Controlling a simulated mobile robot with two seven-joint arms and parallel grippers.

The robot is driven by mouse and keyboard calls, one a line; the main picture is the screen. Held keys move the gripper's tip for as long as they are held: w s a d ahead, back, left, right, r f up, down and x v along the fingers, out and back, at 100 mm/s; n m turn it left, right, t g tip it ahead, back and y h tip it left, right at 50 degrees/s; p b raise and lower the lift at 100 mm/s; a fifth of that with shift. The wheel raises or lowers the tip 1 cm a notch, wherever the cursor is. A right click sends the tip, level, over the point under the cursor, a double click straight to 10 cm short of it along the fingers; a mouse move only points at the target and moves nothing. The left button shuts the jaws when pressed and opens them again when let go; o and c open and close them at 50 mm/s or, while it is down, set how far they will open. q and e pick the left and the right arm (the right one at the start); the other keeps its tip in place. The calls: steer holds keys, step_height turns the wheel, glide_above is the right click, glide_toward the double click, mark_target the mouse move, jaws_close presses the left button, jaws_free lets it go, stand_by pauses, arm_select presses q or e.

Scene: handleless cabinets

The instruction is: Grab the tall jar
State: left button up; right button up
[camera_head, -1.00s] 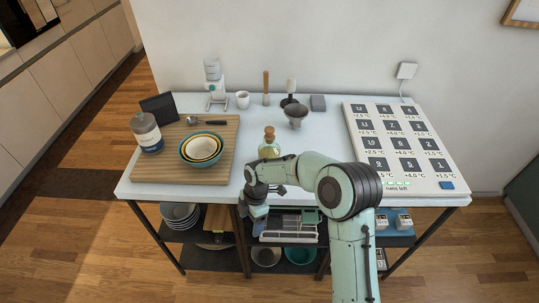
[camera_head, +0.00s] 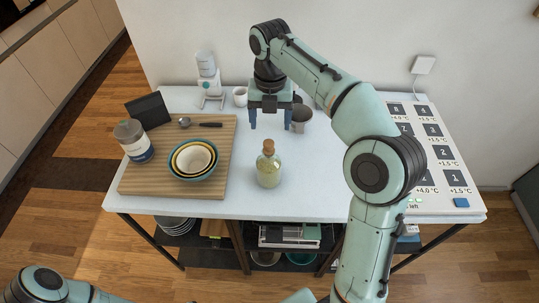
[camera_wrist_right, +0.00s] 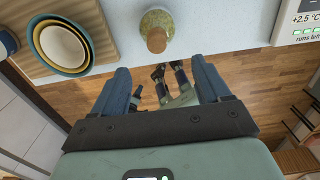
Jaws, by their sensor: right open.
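A glass bottle-shaped jar (camera_head: 269,170) with a cork and pale yellow-green contents stands upright near the table's front middle. In the right wrist view its cork (camera_wrist_right: 157,39) shows at the top. A wider jar (camera_head: 134,142) with a grey lid and a white and blue label stands on the cutting board at left. Which one is the tall jar I cannot tell for sure. My right gripper (camera_head: 270,124) points down behind the corked jar, apart from it. Its blue fingers (camera_wrist_right: 162,88) are spread and empty. My left gripper is out of view.
Nested bowls (camera_head: 193,159) sit on the wooden cutting board (camera_head: 180,190) left of the corked jar. A grey cup (camera_head: 301,119) stands close right of my right gripper, and a white cup (camera_head: 240,96) is behind left. The white table (camera_head: 310,190) is clear right of the corked jar.

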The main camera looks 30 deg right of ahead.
mark_target(268, 152)
steer(key=shift+w+d+f, duration=0.1)
steer(key=shift+f, duration=0.2)
steer(key=f, duration=0.5)
steer(key=f+b, duration=0.1)
steer(key=f, duration=0.1)
steer(key=shift+s+f, duration=0.25)
steer(key=shift+s, duration=0.05)
steer(key=f, duration=0.2)
steer(key=w+f, duration=0.1)
steer(key=f, duration=0.2)
steer(key=shift+a, duration=0.2)
steer(key=shift+s+f, duration=0.1)
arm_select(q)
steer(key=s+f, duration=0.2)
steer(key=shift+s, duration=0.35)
arm_select(e)
jaws_close()
